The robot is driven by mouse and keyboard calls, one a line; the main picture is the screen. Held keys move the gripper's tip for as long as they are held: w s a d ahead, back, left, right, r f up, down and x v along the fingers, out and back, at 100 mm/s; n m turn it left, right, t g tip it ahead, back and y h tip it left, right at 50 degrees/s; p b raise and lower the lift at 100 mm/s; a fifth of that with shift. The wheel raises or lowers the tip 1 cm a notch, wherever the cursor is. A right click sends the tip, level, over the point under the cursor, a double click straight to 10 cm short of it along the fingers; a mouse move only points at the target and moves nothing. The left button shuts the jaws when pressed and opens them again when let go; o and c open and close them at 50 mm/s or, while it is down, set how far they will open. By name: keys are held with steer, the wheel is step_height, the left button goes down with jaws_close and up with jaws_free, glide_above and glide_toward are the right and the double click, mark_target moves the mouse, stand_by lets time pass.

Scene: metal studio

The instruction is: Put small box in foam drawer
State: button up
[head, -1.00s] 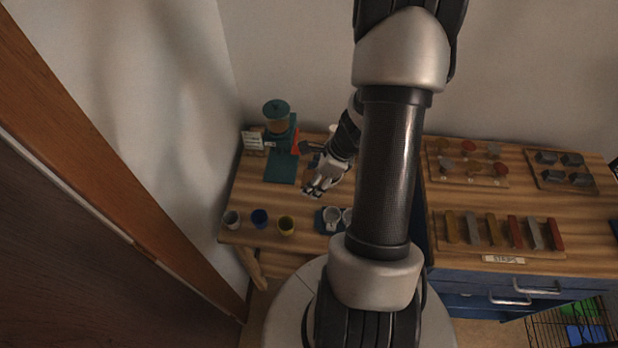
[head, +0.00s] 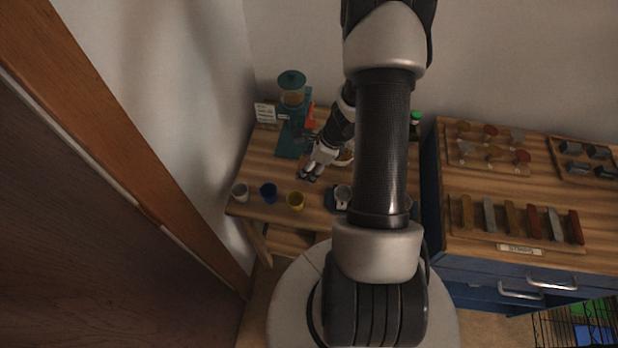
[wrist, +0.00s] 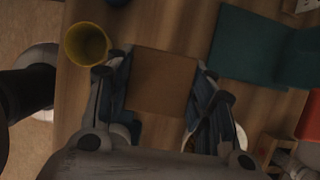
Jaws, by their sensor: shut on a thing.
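My gripper (wrist: 160,90) is shut on a brown, square-faced small box (wrist: 162,82) in the wrist view, with one finger on each side of it. In the head view my gripper (head: 312,172) is over the left wooden table, and the box is too small there to make out. I cannot tell which drawer is the foam drawer, and no foam shows.
A teal grinder (head: 291,95) stands at the table's back left. A dark tray with cups (head: 332,203) is near my arm. A strips rack (head: 515,245) sits on the cabinet. A wire basket (head: 580,325) is lower right.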

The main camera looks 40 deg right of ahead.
steer(key=shift+f+b, duration=0.95)
steer(key=shift+f, duration=1.3)
steer(key=shift+f, duration=0.15)
steer(key=o, duration=0.9)
steer(key=shift+c, duration=0.2)
